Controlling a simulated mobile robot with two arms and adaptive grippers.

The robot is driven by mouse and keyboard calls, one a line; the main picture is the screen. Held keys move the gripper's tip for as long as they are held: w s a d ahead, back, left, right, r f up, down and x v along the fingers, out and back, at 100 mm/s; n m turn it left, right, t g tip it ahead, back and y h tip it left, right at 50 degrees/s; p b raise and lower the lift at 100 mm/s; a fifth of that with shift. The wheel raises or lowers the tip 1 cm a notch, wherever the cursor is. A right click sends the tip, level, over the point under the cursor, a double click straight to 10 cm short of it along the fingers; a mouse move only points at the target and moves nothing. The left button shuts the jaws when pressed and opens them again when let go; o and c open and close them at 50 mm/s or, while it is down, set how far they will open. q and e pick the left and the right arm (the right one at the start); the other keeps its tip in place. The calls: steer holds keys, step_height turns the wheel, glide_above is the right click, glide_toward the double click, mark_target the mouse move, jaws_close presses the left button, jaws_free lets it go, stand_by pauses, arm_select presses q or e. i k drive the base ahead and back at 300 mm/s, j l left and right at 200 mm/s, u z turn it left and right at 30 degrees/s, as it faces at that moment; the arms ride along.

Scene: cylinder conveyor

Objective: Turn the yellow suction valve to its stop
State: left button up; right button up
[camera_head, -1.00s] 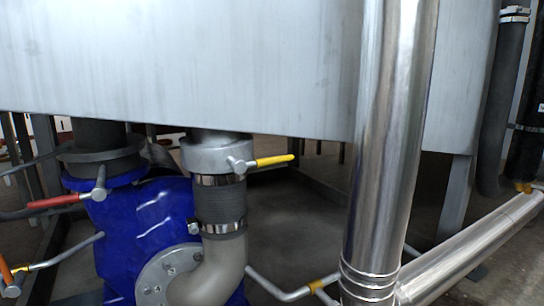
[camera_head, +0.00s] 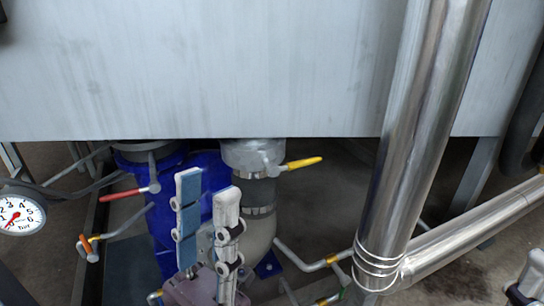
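The yellow suction valve handle (camera_head: 303,163) points right and slightly up from its grey valve body (camera_head: 254,155), under the large grey tank. My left gripper (camera_head: 208,186) points upward in front of the blue pump (camera_head: 168,212), left of and below the yellow handle and apart from it in the picture. Its two fingers are spread with a gap between them, and nothing is held. At the lower right edge, only part of my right gripper (camera_head: 527,283) shows, too little to tell its opening. My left fingers hide part of the pump.
A red handle (camera_head: 122,194) and an orange handle (camera_head: 88,248) are left of the pump. A shiny metal pipe (camera_head: 420,140) stands right of the yellow handle. The tank (camera_head: 200,75) hangs above. A pressure gauge (camera_head: 20,215) is at the left edge.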

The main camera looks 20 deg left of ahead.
mark_target(273, 170)
steer(key=i+l+u, duration=0.1)
steer(key=u, duration=0.3)
steer(key=l+u, duration=0.25)
steer(key=u, duration=0.15)
steer(key=l+u, duration=0.2)
steer(key=u, duration=0.2)
steer(key=l+u, duration=0.25)
steer(key=u, duration=0.15)
steer(key=l+u, duration=0.2)
steer(key=u, duration=0.2)
steer(key=k+l+u, duration=0.1)
steer(key=l, duration=0.3)
steer(key=k+l+u, duration=0.1)
steer(key=l, duration=0.3)
steer(key=k+l+u, duration=0.1)
steer(key=l, duration=0.3)
steer(key=k+l+u, duration=0.1)
steer(key=k+l, duration=0.15)
steer(key=k+l+u, duration=0.1)
steer(key=l, duration=0.4)
steer(key=k+l+u, duration=0.1)
steer(key=k+l, duration=0.15)
steer(key=i+l, duration=0.25)
steer(key=i, duration=0.2)
